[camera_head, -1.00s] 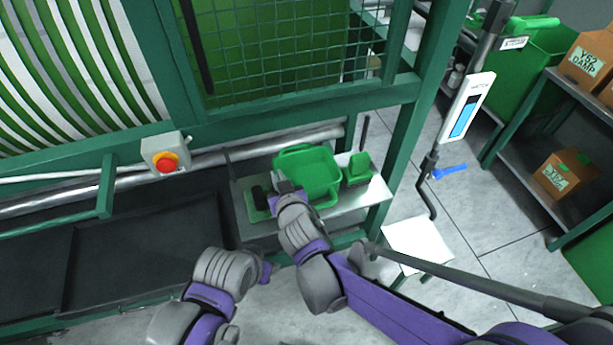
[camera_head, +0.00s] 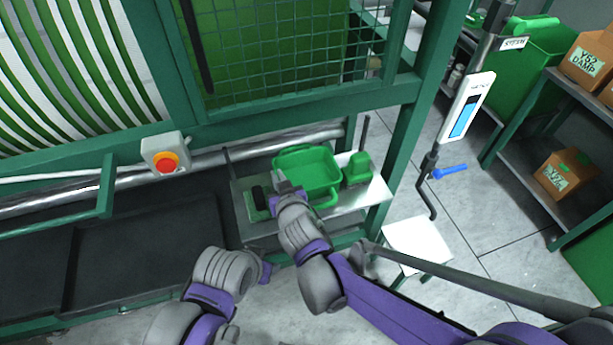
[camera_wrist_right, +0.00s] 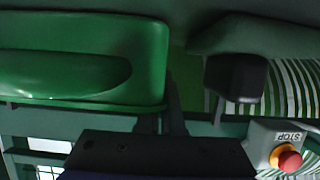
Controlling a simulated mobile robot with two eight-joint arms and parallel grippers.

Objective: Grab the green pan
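The green pan (camera_head: 318,167) is a shallow open tray on the small metal shelf, and it also shows large at the left of the right wrist view (camera_wrist_right: 70,70). My right gripper (camera_head: 280,183) is at the pan's near left edge, its dark fingers (camera_wrist_right: 165,110) close beside the pan wall. I cannot tell whether they touch or straddle the wall, or how far they are open. My left gripper (camera_head: 264,271) is low, in front of the shelf and apart from the pan; its fingers are not clear.
The metal shelf (camera_head: 372,194) also holds a smaller green item (camera_head: 358,168) right of the pan and a black-headed green tool (camera_head: 259,198) at left. A green frame post (camera_head: 408,165) stands at right. A red stop button (camera_head: 166,162) is at left.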

